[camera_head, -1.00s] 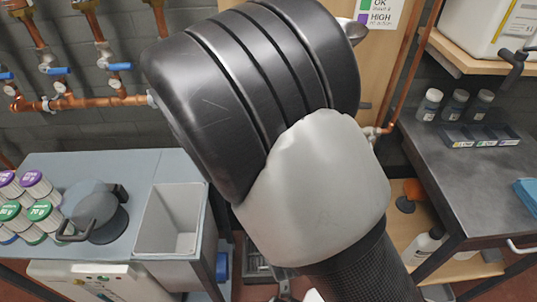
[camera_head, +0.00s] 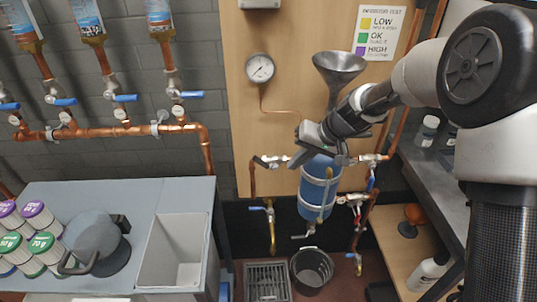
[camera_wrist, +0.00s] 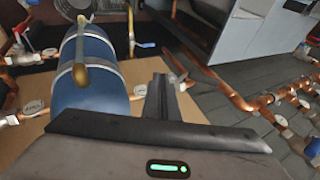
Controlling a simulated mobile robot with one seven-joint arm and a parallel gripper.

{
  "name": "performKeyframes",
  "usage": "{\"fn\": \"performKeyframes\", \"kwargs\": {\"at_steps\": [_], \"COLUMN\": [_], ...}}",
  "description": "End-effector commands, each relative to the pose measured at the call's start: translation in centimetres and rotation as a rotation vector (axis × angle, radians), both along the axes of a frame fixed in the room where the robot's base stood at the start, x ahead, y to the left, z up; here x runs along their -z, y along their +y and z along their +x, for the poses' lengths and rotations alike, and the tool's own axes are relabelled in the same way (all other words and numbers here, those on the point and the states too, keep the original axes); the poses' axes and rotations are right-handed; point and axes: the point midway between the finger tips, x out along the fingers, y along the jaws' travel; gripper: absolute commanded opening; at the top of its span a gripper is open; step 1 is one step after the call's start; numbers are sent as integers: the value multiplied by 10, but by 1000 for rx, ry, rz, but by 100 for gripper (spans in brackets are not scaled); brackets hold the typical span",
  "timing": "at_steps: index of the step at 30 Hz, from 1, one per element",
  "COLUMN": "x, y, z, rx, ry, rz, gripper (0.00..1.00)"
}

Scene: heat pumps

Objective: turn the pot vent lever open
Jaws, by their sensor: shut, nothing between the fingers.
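The pot (camera_head: 312,198) is a blue cylinder with metal bands, below a steel funnel (camera_head: 338,70); it is also in the wrist view (camera_wrist: 88,60). Small valves with levers sit on the copper pipes around it: one at upper left (camera_head: 268,162), one at right (camera_head: 352,199), one below (camera_head: 303,234). I cannot tell which is the vent lever. My gripper (camera_head: 299,152) is shut and empty, at the pot's upper left, partly hiding its top. In the wrist view my gripper's fingers (camera_wrist: 163,92) are together, beside the pot, and touch no lever that I can see.
A gauge (camera_head: 260,68) is on the wooden board. Copper pipes with blue-handled valves (camera_head: 125,98) run along the left wall. A grey bench (camera_head: 100,170) stands at left, a dark worktop (camera_head: 440,190) at right. A black bucket (camera_head: 312,270) is on the floor below the pot.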

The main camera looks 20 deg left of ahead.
Motion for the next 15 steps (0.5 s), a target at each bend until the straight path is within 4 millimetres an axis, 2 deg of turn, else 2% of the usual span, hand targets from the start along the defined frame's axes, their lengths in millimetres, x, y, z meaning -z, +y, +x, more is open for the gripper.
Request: {"fn": "performKeyframes", "kwargs": {"at_steps": [1, 3, 7, 9, 11, 15], "x": [-27, -58, -101, -113, -117, -108], "y": [-9, -17, -30, -35, -35, -26], "z": [8, 8, 5, 3, 1, -3], "rx": [1, -20, -60, -74, -83, -87], "ry": [52, 121, 201, 223, 234, 240], "rz": [56, 121, 202, 223, 231, 234], "gripper": [0, 0, 0, 0, 0, 0]}}
